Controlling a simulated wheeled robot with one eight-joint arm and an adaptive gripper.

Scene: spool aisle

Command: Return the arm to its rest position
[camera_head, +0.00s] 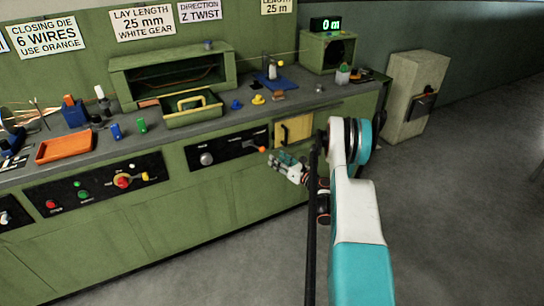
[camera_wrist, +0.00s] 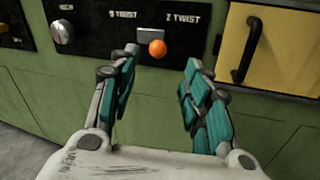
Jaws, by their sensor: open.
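My gripper (camera_wrist: 160,82) is open and empty in the wrist view, its two teal-padded fingers spread apart. It faces the black twist panel on the green bench front. An orange knob (camera_wrist: 157,48) on that panel shows between and beyond the fingertips, and nothing is held. In the head view my gripper (camera_head: 285,165) is in front of the bench, just below the orange knob (camera_head: 260,149). My white and teal arm reaches up from the bottom right. From these views I cannot tell how far the fingers are from the panel.
A yellow door (camera_head: 293,130) with a dark handle is right of the panel. The green bench (camera_head: 120,225) carries an orange tray (camera_head: 65,146), a green-yellow tray (camera_head: 192,107) and small parts. A pale cabinet (camera_head: 411,95) stands at the right. Grey floor (camera_head: 460,210) is clear.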

